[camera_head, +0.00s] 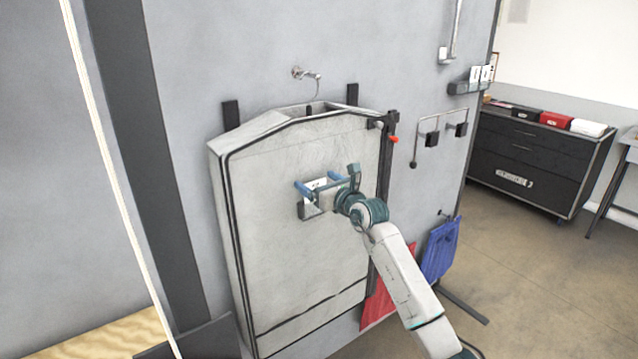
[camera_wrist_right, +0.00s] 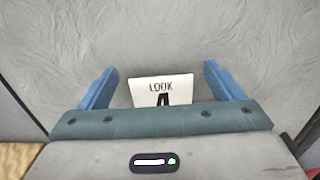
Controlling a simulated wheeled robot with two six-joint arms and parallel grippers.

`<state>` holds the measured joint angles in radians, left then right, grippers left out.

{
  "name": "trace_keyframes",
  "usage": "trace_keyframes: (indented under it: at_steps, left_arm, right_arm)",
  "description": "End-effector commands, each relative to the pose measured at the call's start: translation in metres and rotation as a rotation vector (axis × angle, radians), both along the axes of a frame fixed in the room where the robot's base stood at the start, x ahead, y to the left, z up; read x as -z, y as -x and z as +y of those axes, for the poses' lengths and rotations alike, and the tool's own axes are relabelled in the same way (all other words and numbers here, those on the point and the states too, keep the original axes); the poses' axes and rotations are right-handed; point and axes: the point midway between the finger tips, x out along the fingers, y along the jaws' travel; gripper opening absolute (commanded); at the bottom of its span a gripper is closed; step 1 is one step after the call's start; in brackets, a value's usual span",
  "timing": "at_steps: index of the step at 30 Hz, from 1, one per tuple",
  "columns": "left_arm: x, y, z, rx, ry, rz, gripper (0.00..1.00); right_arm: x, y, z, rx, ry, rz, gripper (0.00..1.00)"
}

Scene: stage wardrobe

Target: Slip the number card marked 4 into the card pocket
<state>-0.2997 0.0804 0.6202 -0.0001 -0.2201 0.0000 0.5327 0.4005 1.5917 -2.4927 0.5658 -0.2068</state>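A white card (camera_wrist_right: 162,86) reads LOOK, with the top of a large dark 4 below; my gripper's body hides its lower part in the right wrist view. It also shows in the head view (camera_head: 317,184), at the front of a grey garment bag (camera_head: 300,255). The card pocket (camera_head: 307,210) is a small pale patch with a dark edge on the bag, partly behind my right gripper. My right gripper (camera_head: 318,182) is open, its blue fingers apart on either side of the card, with gaps to both edges. How deep the card sits in the pocket is hidden. My left gripper is out of view.
The bag hangs on a grey wall below a metal hook (camera_head: 306,74). A small wall rack (camera_head: 468,87) at upper right holds white cards (camera_head: 475,74). Red (camera_head: 376,305) and blue (camera_head: 440,248) cloths hang right of the bag. A dark drawer cabinet (camera_head: 530,165) stands farther right.

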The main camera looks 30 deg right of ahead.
Motion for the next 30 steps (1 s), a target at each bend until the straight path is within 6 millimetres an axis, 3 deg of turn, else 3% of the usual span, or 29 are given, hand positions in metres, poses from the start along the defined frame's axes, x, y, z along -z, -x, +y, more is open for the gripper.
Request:
trace_keyframes:
  at_steps: [8, 21, 30]
  left_arm:
    - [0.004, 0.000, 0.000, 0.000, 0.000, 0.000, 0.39]
    - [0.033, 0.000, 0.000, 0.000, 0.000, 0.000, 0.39]
    - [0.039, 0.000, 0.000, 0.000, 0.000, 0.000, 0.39]
  right_arm:
    - [0.002, 0.008, -0.002, 0.001, 0.002, 0.001, 0.88]
    - [0.003, 0.086, -0.012, 0.000, 0.007, 0.000, 0.88]
    - [0.001, 0.107, -0.015, 0.000, 0.000, 0.001, 0.88]
